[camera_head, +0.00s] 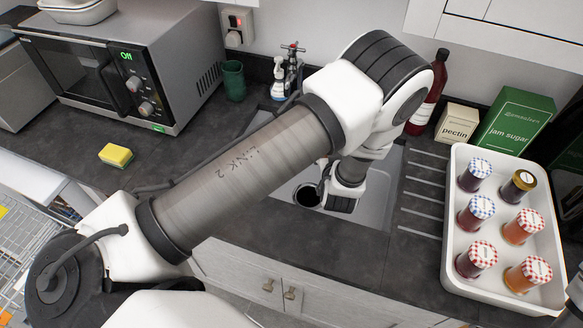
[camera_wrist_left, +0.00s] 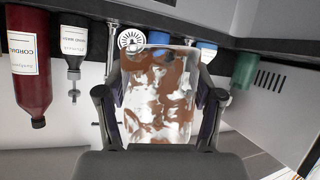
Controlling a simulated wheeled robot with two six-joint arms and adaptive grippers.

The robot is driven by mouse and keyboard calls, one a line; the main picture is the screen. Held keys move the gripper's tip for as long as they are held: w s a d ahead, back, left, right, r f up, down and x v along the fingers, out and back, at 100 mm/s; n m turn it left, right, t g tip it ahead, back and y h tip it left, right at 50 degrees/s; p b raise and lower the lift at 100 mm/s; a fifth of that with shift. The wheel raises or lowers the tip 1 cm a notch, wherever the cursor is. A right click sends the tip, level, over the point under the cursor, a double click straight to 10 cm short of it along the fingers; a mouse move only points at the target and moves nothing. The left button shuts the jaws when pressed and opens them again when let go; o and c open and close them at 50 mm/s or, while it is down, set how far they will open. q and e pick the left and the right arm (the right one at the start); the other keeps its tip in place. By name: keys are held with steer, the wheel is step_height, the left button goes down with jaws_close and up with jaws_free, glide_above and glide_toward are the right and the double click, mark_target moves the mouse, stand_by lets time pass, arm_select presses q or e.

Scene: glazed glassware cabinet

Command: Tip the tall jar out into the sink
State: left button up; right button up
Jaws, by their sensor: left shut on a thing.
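My left arm reaches across the counter from the left. In the head view its gripper (camera_head: 330,192) is low over the sink (camera_head: 376,208), partly hidden by my own wrist. In the left wrist view the gripper (camera_wrist_left: 160,110) is shut on the tall jar (camera_wrist_left: 158,92), with one finger on each side. The jar is clear glass, with brown smears and patches over pale areas. Its near end is hidden behind the gripper. In the head view a dark round opening shows beside the fingers; I cannot tell whether it is the jar's mouth or the drain.
A red cordial bottle (camera_head: 428,95) stands behind my wrist. A white tray (camera_head: 502,222) of lidded jars is at right. A microwave (camera_head: 120,65) and sponge (camera_head: 116,155) are at left.

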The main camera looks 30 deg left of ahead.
arm_select(q)
steer(key=shift+r+m+y, duration=0.2)
steer(key=shift+m+y, duration=0.2)
steer(key=shift+w+r, duration=0.1)
steer(key=shift+r, duration=0.3)
step_height(320, 180, up, 5)
steer(key=p, duration=0.4)
steer(key=shift+f+p, duration=0.1)
steer(key=shift+p, duration=0.25)
steer(key=shift+f, duration=0.15)
steer(key=shift+f, duration=0.1)
